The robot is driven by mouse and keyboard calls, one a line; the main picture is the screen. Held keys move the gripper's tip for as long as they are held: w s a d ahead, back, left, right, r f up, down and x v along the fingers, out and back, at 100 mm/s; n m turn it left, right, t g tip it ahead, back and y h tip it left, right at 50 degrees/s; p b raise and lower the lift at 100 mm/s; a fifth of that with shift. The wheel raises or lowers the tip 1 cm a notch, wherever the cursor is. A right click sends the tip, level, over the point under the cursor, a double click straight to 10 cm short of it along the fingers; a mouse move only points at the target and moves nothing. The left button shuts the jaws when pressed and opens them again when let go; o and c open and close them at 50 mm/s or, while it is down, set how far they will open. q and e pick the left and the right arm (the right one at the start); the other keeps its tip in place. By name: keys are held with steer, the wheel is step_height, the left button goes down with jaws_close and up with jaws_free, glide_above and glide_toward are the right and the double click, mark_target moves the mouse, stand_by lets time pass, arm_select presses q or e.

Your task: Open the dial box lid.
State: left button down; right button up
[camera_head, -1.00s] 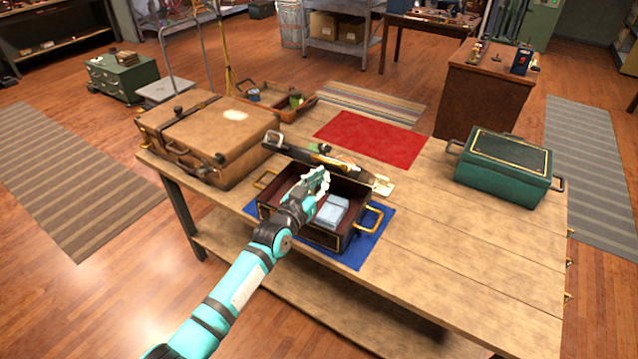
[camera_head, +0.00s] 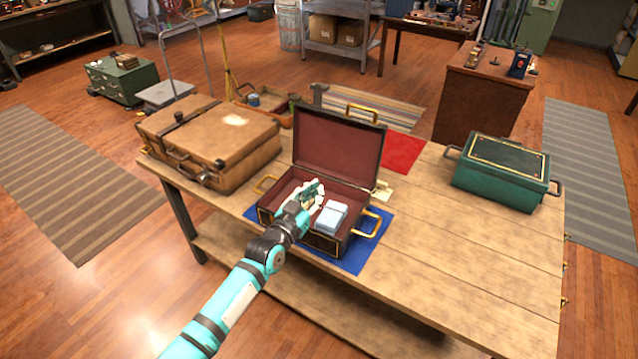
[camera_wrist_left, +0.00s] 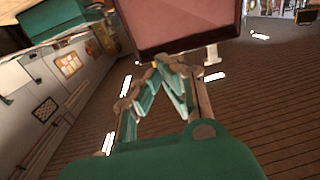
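The dark dial box (camera_head: 328,246) with gold handles sits on a blue mat (camera_head: 354,262) on the wooden table. Its lid (camera_head: 338,146) stands raised at the back, showing a dark red lining and a gold handle on its top edge. A pale blue bundle (camera_head: 331,216) lies inside. My left gripper (camera_head: 312,190) is over the left part of the open box, in front of the lid. In the left wrist view its fingertips (camera_wrist_left: 162,66) meet with nothing seen between them, and the reddish lid panel (camera_wrist_left: 180,22) is just beyond. My right gripper is out of view.
A brown suitcase (camera_head: 210,142) stands left of the box. A green box (camera_head: 500,172) is at the table's right end. A red mat (camera_head: 404,152) and a small tray (camera_head: 272,112) are behind. The table's right front (camera_head: 470,260) is clear.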

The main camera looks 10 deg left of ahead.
arm_select(q)
steer(key=p+v, duration=0.4)
steer(key=v, duration=0.4)
steer(key=shift+s, duration=0.3)
steer(key=s+a+f+g+y+b, duration=0.1)
steer(key=s+a+f+g+b, duration=0.15)
steer(key=s+f, duration=0.7)
steer(key=s+a+f+g+y+b, duration=0.1)
steer(key=s+f+g+b, duration=0.15)
steer(key=f, duration=1.45)
steer(key=s+a+f+g+y+b, duration=0.1)
steer(key=s+f+g+b, duration=0.15)
steer(key=s+f, duration=0.7)
steer(key=s+a+f+g+y+b, duration=0.1)
steer(key=s+f+g, duration=0.3)
steer(key=s+f, duration=0.7)
steer(key=s+a+f+g+y+b, duration=0.1)
steer(key=s+f+g+b, duration=0.2)
steer(key=s+f, duration=0.8)
steer(key=s+g, duration=0.2)
steer(key=s, duration=0.5)
steer(key=shift+s+f+n, duration=0.35)
steer(key=shift+s+n, duration=0.05)
